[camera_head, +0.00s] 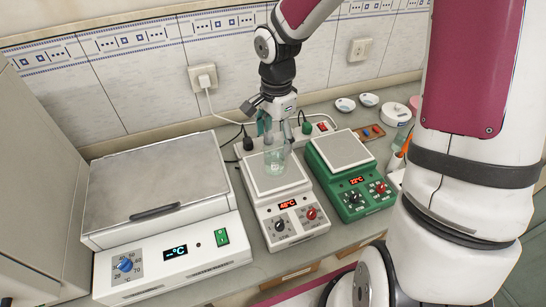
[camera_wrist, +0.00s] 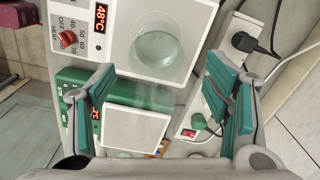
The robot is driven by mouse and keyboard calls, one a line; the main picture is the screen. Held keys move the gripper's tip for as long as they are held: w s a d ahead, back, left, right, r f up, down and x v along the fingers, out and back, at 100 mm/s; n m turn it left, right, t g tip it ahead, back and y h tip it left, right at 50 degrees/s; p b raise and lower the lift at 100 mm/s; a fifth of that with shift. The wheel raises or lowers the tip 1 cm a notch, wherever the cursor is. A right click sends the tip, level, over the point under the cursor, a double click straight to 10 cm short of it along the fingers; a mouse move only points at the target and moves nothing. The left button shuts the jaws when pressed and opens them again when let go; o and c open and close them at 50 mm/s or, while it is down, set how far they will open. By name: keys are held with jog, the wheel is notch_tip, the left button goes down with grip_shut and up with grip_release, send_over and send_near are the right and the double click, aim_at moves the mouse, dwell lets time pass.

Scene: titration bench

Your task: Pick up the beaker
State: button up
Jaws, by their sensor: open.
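The beaker (camera_head: 275,160) is clear glass and stands upright on the pale top plate of the white hotplate (camera_head: 281,214), whose red display reads 48°C. It also shows in the wrist view (camera_wrist: 157,50), near the top middle, its outline faint. My gripper (camera_head: 275,136) points down at the beaker in the head view, close to its upper part. In the wrist view my gripper (camera_wrist: 160,72) has its two teal-padded fingers spread wide, with nothing held between them. Whether a finger touches the glass I cannot tell.
A green hotplate (camera_head: 352,195) reading 12°C stands close on the right. A large white heating unit (camera_head: 160,210) stands on the left. A power strip (camera_head: 318,127) and cables lie behind. Small white dishes (camera_head: 369,100) sit at the back right, near the tiled wall.

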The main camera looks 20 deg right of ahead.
aim_at(275, 157)
notch_tip(275, 157, down, 3)
jog(key=shift+r, duration=0.2)
jog(key=shift+s+a+f, duration=0.1)
jog(key=shift+s+f, duration=0.05)
jog(key=shift+f, duration=0.45)
jog(key=shift+a+f, duration=0.1)
jog(key=shift+f, duration=1.95)
jog(key=c, duration=1.3)
jog(key=shift+c, duration=0.2)
jog(key=shift+r, duration=0.2)
